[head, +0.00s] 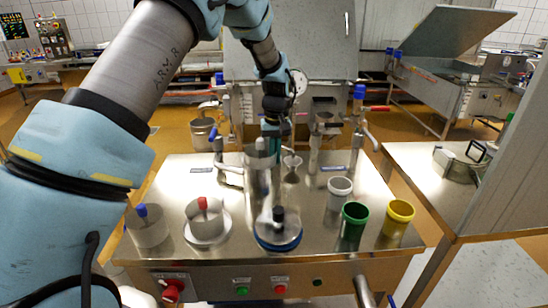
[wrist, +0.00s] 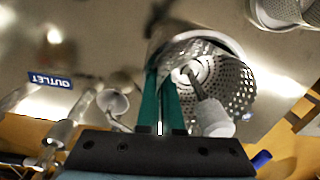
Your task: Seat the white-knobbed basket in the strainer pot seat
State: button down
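The white-knobbed basket (wrist: 236,84) is a perforated metal cup with a central rod and a white knob (wrist: 215,120). In the head view, it shows as a tall metal cylinder (head: 252,178) at the table's back middle. My gripper (wrist: 160,72) has its two green fingers close together at the basket's left wall in the wrist view, apparently pinching it. In the head view, my gripper (head: 271,152) points down at the cylinder's right side. A shiny metal rim (wrist: 200,38) curves behind the basket; I cannot tell whether it belongs to the strainer pot. The basket's underside is hidden.
Blue-knobbed (head: 148,232), red-knobbed (head: 203,224) and black-knobbed (head: 278,232) pieces stand along the table front. White (head: 340,190), green (head: 353,225) and yellow (head: 398,218) cups stand at right. Pipes and a small funnel (head: 292,162) stand behind.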

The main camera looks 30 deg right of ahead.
jog(key=shift+s+d+f, duration=0.35)
jog(key=shift+s+f, duration=0.2)
jog(key=shift+f, duration=0.2)
jog(key=c, duration=1.1)
grip_release()
jog(key=shift+r, duration=0.1)
jog(key=shift+o, duration=0.5)
jog(key=shift+r+b, duration=0.2)
jog(key=shift+b, duration=0.15)
notch_tip(320, 180, up, 11)
jog(key=b, duration=0.2)
jog(key=shift+w+a+r, duration=0.15)
jog(key=shift+w, duration=0.3)
jog(key=shift+a, duration=0.15)
